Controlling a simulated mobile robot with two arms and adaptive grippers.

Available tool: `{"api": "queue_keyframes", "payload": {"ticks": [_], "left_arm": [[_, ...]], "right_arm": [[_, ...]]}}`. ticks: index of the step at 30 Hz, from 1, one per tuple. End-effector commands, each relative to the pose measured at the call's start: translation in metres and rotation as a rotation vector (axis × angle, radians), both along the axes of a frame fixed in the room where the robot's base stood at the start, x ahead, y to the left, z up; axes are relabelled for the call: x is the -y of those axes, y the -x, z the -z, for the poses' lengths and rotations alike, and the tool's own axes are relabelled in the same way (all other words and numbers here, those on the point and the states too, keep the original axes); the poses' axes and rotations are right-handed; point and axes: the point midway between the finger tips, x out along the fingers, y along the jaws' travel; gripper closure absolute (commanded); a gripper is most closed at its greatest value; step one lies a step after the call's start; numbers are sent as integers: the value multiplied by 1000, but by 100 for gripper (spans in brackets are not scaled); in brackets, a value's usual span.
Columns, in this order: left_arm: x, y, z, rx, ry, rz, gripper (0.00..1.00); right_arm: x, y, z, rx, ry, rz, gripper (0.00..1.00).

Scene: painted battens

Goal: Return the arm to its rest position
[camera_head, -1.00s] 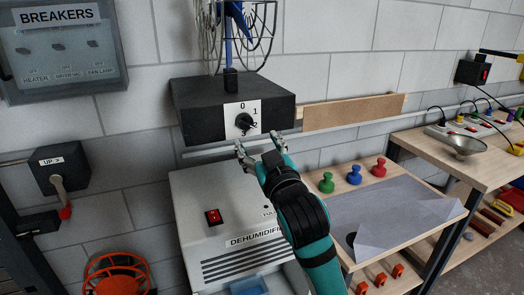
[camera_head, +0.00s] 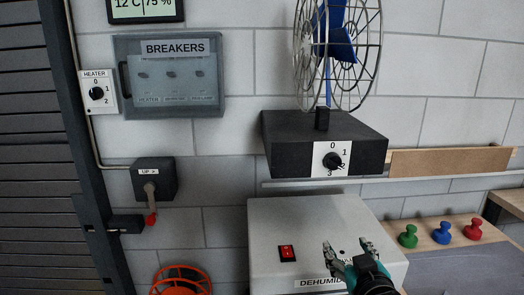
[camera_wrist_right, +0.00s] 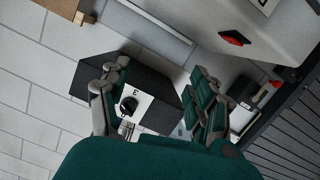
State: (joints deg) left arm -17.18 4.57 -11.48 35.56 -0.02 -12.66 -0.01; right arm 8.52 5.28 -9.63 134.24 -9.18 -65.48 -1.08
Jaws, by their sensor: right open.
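My right gripper (camera_head: 352,252) is open and empty at the bottom of the head view, in front of the dehumidifier (camera_head: 270,218). Its two fingers (camera_wrist_right: 158,105) stand apart in the right wrist view. Between them shows the fan base's dial (camera_wrist_right: 129,105), with the number 3 upside down. In the head view the dark fan base (camera_head: 285,145) is above the gripper, apart from it. Its black knob (camera_head: 333,161) sits on a white plate marked 0 to 3. My left gripper is not in view.
A breaker box (camera_head: 170,75) and a heater dial (camera_head: 97,93) are on the wall at left. Below is a lever switch (camera_head: 153,180). Green (camera_head: 408,236), blue (camera_head: 442,233) and red (camera_head: 473,229) knobbed pieces stand on a bench at right.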

Motion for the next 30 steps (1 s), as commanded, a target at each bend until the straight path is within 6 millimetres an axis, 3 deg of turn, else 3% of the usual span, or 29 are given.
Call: {"api": "queue_keyframes", "payload": {"ticks": [1,3,6,9,15,23,30], "left_arm": [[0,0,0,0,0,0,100],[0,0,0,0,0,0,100],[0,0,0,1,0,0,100],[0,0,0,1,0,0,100],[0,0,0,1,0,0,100],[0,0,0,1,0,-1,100],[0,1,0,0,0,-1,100]], "right_arm": [[2,18,41,-110,-9,1,38],[3,45,88,-250,-21,3,38],[5,90,147,-441,-37,5,38],[6,132,188,-596,-50,7,38],[7,204,238,-826,-65,11,38],[8,285,273,-1061,-77,15,38],[5,266,349,-1086,-74,14,38]]}}
